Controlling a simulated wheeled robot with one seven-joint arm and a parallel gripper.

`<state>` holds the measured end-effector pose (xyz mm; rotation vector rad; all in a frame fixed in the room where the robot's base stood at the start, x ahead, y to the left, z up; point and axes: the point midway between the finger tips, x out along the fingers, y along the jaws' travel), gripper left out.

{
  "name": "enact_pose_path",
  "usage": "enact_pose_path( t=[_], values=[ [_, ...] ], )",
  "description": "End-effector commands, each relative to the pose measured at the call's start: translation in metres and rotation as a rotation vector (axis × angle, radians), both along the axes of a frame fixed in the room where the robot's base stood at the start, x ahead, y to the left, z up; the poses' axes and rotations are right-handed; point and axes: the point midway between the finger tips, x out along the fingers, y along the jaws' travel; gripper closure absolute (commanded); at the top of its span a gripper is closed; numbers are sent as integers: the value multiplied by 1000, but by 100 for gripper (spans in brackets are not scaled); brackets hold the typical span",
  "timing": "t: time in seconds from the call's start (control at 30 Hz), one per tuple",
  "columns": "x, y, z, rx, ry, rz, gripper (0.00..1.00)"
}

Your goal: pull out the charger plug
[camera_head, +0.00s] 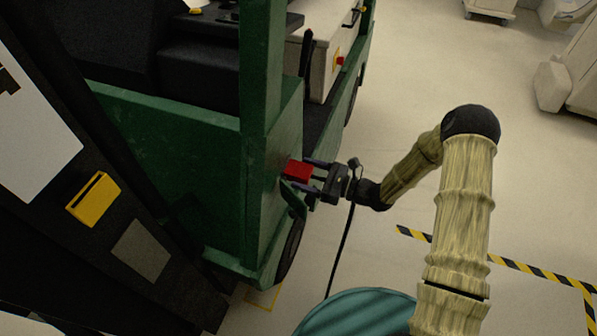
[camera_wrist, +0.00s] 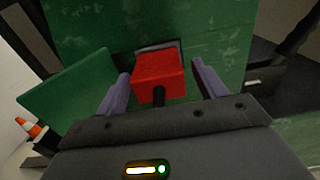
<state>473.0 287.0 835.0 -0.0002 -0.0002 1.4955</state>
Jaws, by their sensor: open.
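The red charger plug (camera_head: 298,170) sits at the side of the green cart (camera_head: 190,165), and a dark cable hangs down near it. In the wrist view the red plug (camera_wrist: 159,77) is a block against the green panel, with a short dark stub toward me. My gripper (camera_head: 312,175) is at the plug, with one purple finger on each side. In the wrist view my gripper (camera_wrist: 162,92) is open, with a gap between each finger and the plug. Whether the plug is fully seated in its socket is hidden behind the block.
An opened green flap (camera_wrist: 75,95) stands left of the plug in the wrist view. A cart wheel (camera_head: 290,250) is below. Black-and-yellow floor tape (camera_head: 520,267) lies at the right. An orange cone (camera_wrist: 33,128) shows at the left. The floor right of the cart is mostly free.

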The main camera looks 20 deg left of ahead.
Motion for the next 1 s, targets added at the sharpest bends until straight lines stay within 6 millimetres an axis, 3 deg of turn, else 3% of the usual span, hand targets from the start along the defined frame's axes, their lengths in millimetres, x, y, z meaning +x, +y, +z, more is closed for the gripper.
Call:
enact_pose_path(
  t=[0.3, 1.0],
  values=[
    [1, 26, 0, 1, 1, 2, 30],
    [0, 28, 3, 6, -2, 3, 30]
  ],
)
